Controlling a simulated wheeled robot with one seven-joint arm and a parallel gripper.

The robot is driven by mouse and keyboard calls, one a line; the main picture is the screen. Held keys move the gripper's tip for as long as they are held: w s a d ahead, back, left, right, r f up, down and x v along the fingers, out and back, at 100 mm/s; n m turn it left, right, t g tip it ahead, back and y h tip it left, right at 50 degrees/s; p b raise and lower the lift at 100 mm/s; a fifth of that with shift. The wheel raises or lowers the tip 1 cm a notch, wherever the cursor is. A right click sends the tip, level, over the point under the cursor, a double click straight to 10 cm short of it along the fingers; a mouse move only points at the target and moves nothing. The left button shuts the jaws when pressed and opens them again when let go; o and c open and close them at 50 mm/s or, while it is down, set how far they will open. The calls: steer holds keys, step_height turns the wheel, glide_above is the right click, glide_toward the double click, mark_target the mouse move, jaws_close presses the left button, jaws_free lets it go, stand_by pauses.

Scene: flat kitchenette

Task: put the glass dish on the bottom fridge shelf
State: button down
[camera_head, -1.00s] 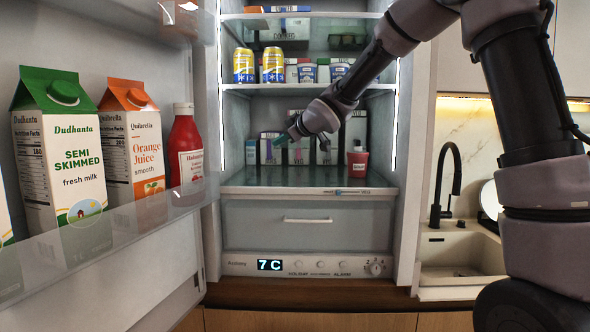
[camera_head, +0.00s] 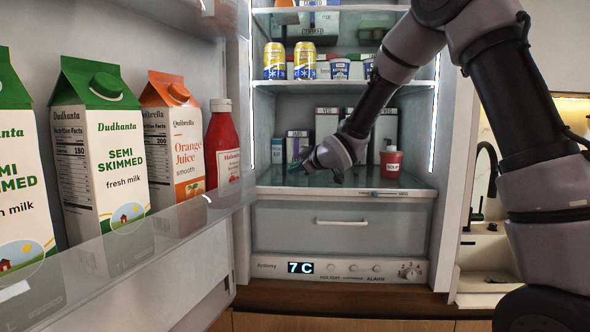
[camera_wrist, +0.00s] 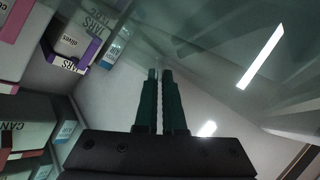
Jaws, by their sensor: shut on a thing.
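My gripper (camera_head: 298,170) reaches into the open fridge, low over the bottom glass shelf (camera_head: 408,184). Its dark green fingers also show in the wrist view (camera_wrist: 160,78), close together and shut on the glass dish. The dish is see-through; only a thin pale strip shows between the fingertips, and its outline cannot be made out against the glass. Whether it touches the shelf cannot be told. My wrist hides part of the shelf's middle.
A red cup (camera_head: 391,162) stands at the shelf's right. Several cartons (camera_head: 297,145) line the back; some show in the wrist view (camera_wrist: 75,45). The open door at left holds milk (camera_head: 100,150), orange juice (camera_head: 175,140) and ketchup (camera_head: 222,150). The shelf's front left looks clear.

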steer(key=c, duration=1)
jaws_free()
steer(key=shift+s+d+r, duration=0.15)
steer(key=v, duration=1.1)
steer(key=shift+s+d, duration=0.15)
steer(key=shift+s, duration=0.15)
steer(key=s+d+r+m+h, duration=0.25)
steer(key=s+d+m, duration=0.2)
steer(key=d, duration=0.45)
steer(key=s+d+r+m+h, duration=0.25)
steer(key=d+m+h, duration=0.2)
steer(key=d, duration=0.45)
steer(key=s+d+f+m+g, duration=0.1)
steer(key=s+m, duration=0.3)
steer(key=s, duration=0.5)
steer(key=s+d+f+m+g, duration=0.1)
steer(key=s+d+m, duration=0.3)
steer(key=s, duration=0.6)
steer(key=shift+m+g+y, duration=0.3)
steer(key=shift+m+g, duration=0.3)
steer(key=shift+g, duration=0.3)
